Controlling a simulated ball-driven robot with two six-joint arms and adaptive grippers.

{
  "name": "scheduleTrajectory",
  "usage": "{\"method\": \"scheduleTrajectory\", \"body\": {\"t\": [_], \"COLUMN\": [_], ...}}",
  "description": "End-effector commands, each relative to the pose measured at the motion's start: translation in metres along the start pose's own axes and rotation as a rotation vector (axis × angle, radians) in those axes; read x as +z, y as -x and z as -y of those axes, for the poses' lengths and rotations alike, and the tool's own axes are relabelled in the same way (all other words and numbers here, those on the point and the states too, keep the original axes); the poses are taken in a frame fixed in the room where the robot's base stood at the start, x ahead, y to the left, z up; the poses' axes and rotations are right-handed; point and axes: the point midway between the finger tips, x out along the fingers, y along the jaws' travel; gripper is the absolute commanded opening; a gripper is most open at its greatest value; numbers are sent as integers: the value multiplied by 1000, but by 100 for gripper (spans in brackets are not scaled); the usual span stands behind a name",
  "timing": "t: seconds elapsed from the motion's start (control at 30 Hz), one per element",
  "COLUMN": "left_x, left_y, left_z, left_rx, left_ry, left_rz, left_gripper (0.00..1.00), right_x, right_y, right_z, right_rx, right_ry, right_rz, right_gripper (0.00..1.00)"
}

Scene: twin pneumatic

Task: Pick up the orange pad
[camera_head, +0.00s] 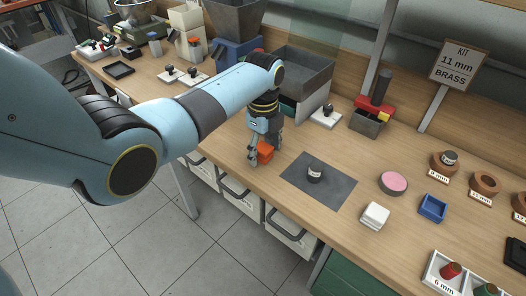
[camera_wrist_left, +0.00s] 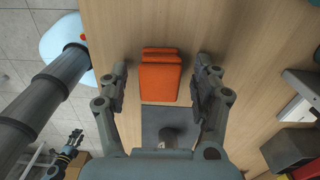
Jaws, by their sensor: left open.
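The orange pad (camera_head: 265,154) is on the wooden bench near its front edge, left of the dark grey mat. In the left wrist view the pad (camera_wrist_left: 160,82) is a thick orange block with a ridge at one end. My left gripper (camera_head: 261,158) is open over the pad. In the wrist view its two fingers (camera_wrist_left: 161,76) stand on either side of the pad, with a gap on each side. What looks like my right gripper (camera_wrist_left: 76,138) shows small at the lower left of the wrist view, away from the pad.
The dark grey mat (camera_head: 325,191) holds a small dark round piece with a pale band (camera_head: 314,173). A grey bin (camera_head: 302,78) stands behind the gripper.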

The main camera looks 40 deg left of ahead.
Motion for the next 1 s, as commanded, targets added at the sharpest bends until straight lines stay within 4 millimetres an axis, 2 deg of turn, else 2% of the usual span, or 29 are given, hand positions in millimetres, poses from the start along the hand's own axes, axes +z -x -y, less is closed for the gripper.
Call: {"method": "scheduleTrajectory", "body": {"t": [0.03,0.4,0.5,0.77,0.87,1.0], "left_x": [0,0,0,0,0,1], "left_y": [0,0,0,2,8,25], "left_z": [0,0,0,0,0,1], "left_rx": [0,0,0,-1,-1,-4], "left_ry": [0,0,0,0,0,0], "left_rz": [0,0,0,0,0,1], "left_gripper": [65,17,6,6,6,6], "right_x": [0,0,0,0,0,0], "right_y": [0,0,0,0,0,1], "right_z": [0,0,0,-1,-2,-2], "right_rx": [0,0,0,1,2,3], "right_ry": [0,0,0,1,1,1], "right_rz": [0,0,0,0,0,0], "right_gripper": [40,40,40,40,40,40]}}
